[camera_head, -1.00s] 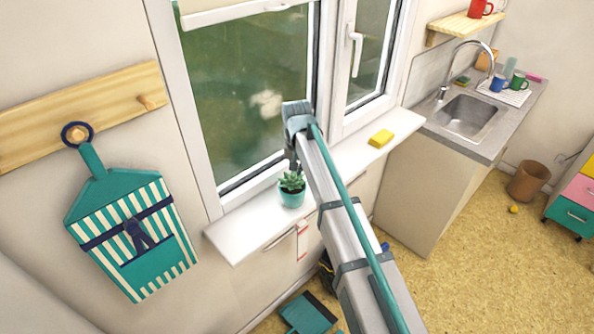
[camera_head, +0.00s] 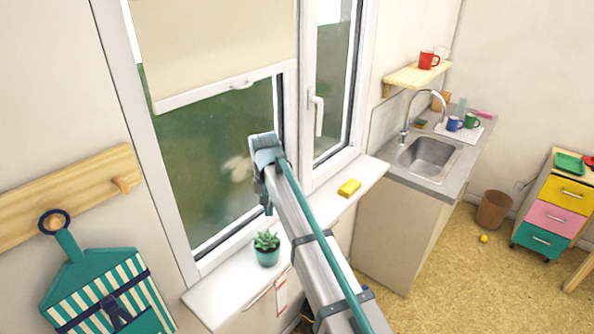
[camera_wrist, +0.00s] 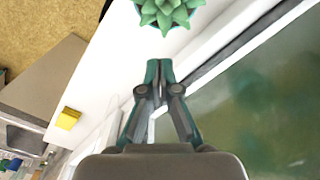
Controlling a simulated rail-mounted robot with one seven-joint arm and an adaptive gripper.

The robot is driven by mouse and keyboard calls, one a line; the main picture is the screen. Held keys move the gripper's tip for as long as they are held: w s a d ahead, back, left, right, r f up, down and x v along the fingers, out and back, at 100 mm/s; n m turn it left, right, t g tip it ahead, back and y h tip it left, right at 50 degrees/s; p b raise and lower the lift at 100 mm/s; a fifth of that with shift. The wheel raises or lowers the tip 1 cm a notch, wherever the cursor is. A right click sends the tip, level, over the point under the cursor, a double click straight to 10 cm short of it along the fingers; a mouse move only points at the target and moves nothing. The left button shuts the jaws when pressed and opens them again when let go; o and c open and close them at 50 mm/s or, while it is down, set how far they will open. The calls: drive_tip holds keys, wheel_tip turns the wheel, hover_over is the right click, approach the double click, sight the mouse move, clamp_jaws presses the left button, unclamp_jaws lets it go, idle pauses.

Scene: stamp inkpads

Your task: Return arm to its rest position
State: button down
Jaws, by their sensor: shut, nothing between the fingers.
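My gripper (camera_head: 267,200) hangs from the end of my raised arm, in front of the window and above the white windowsill (camera_head: 215,295). In the wrist view my gripper (camera_wrist: 160,85) has its fingers together and nothing between them. A succulent in a teal pot (camera_head: 267,252) stands on the sill, below the gripper in the head view. The succulent's leaves (camera_wrist: 165,12) also show at the top edge of the wrist view, just beyond the fingertips. The gap between fingers and plant cannot be judged exactly.
A yellow sponge (camera_head: 349,188) lies on the sill to the right. The window with its half-lowered blind (camera_head: 220,45) stands close behind the arm. A sink counter (camera_head: 440,185), a brown bin (camera_head: 493,210) and a drawer cabinet (camera_head: 555,215) are at right. The floor there is mostly free.

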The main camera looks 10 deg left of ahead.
drive_tip(key=d+f+m, duration=0.1)
drive_tip(key=d+f, duration=1)
drive_tip(key=d, duration=0.4)
drive_tip(key=s+d+f+m, duration=0.1)
drive_tip(key=s+d+f, duration=0.5)
drive_tip(key=d, duration=0.3)
drive_tip(key=s+d+f+m, duration=0.1)
drive_tip(key=s+d+f, duration=0.45)
drive_tip(key=d, duration=0.45)
drive_tip(key=s+d+f, duration=0.6)
drive_tip(key=d, duration=0.3)
drive_tip(key=s+f+g+b, duration=0.6)
drive_tip(key=s+f+b, duration=0.3)
drive_tip(key=s+f, duration=1.7)
drive_tip(key=shift+s+a+f+g, duration=0.25)
drive_tip(key=shift+s+f+g, duration=0.15)
drive_tip(key=shift+s, duration=0.65)
